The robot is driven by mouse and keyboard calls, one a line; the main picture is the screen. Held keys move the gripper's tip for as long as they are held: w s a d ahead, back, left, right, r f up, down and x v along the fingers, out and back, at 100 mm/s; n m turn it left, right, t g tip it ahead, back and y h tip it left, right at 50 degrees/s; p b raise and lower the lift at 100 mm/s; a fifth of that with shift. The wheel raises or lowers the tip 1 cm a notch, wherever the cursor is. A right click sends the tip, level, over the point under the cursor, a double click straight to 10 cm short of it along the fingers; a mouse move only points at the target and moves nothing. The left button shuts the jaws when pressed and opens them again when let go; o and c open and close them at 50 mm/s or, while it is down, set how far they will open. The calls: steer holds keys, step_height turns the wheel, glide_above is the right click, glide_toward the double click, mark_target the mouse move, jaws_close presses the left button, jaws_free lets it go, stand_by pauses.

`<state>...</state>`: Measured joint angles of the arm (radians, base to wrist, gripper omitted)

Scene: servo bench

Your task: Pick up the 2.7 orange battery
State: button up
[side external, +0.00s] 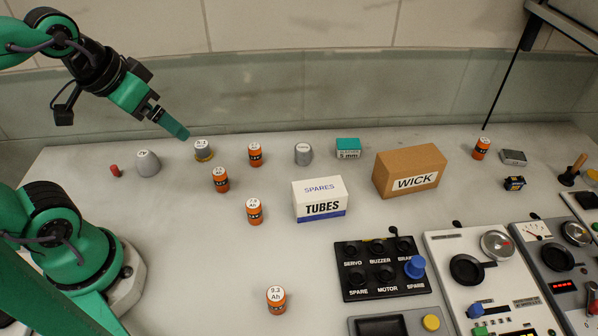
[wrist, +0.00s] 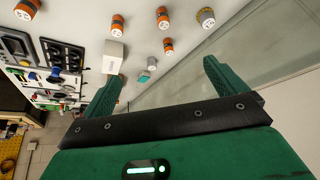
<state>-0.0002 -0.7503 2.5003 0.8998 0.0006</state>
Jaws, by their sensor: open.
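Several orange batteries with black bands and white top labels stand upright on the bench. One orange battery (side external: 220,182) is at the centre left, and another (side external: 255,156) is behind it; their labels are too small to read surely. A nearer orange battery (side external: 255,213) seems to read 7.9, and the front orange battery (side external: 276,302) reads 9.3 Ah. A far-right orange battery (side external: 481,149) has an unreadable label. I cannot tell which is the 2.7. My gripper (side external: 184,133) is open and empty above the back left. In the wrist view its fingers (wrist: 162,80) are apart.
A grey-and-yellow cylinder (side external: 203,152), grey cylinders (side external: 148,164) (side external: 303,155) and a small red piece (side external: 115,170) stand near the batteries. The white TUBES box (side external: 319,200), brown WICK box (side external: 409,170) and teal box (side external: 348,149) are rightward. Control panels fill the front right.

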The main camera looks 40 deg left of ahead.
steer(key=c, duration=0.8)
steer(key=shift+w, duration=0.1)
steer(key=n+g, duration=0.3)
steer(key=g, duration=0.2)
glide_above(254, 146)
steer(key=f, duration=1.5)
steer(key=shift+s+f, duration=0.15)
steer(key=shift+s, duration=0.1)
steer(key=shift+w+f+g, duration=0.25)
steer(key=shift+f+g, duration=0.05)
steer(key=shift+f, duration=4.15)
